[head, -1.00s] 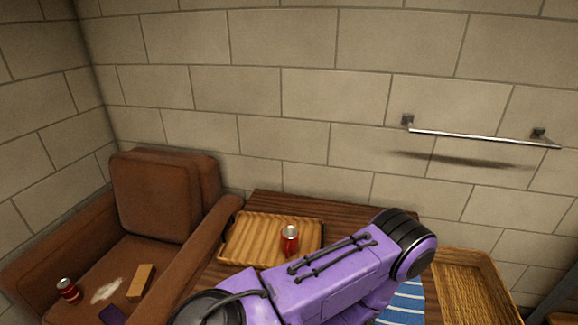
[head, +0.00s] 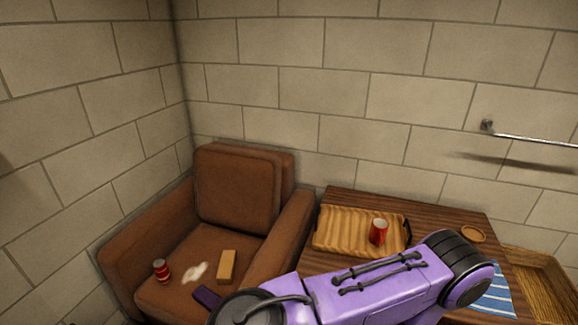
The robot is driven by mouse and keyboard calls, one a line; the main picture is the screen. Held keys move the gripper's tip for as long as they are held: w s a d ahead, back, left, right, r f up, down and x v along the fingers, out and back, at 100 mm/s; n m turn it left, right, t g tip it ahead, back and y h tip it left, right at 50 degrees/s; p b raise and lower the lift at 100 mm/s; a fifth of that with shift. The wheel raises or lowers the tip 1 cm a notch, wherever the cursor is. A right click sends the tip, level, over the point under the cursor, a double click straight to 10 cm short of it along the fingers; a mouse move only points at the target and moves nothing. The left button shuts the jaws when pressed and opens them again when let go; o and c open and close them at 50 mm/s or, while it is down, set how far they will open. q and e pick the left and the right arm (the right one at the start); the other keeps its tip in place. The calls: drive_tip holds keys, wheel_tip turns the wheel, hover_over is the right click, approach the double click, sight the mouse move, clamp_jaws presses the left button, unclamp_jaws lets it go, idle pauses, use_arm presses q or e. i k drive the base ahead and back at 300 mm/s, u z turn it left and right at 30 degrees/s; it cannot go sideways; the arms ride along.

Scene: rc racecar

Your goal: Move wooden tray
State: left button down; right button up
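The wooden tray (head: 335,230) is light ribbed wood with dark handles and lies flat on the dark wooden table (head: 446,212). A red can (head: 378,232) stands on the tray's right part. A purple arm of mine reaches across the front of the table, below the tray in the picture, and hides part of the table. Its gripper does not show, and I see no other gripper.
A brown armchair (head: 237,188) stands left of the table. On its seat are a red can (head: 161,270), a wooden block (head: 227,267), a white patch (head: 195,272) and a dark flat item (head: 207,297). A round wooden dish (head: 473,234) and a blue striped cloth (head: 496,293) lie on the table. A wicker basket (head: 548,285) is at right.

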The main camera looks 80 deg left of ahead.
sight(342, 230)
drive_tip(key=u, duration=1.35)
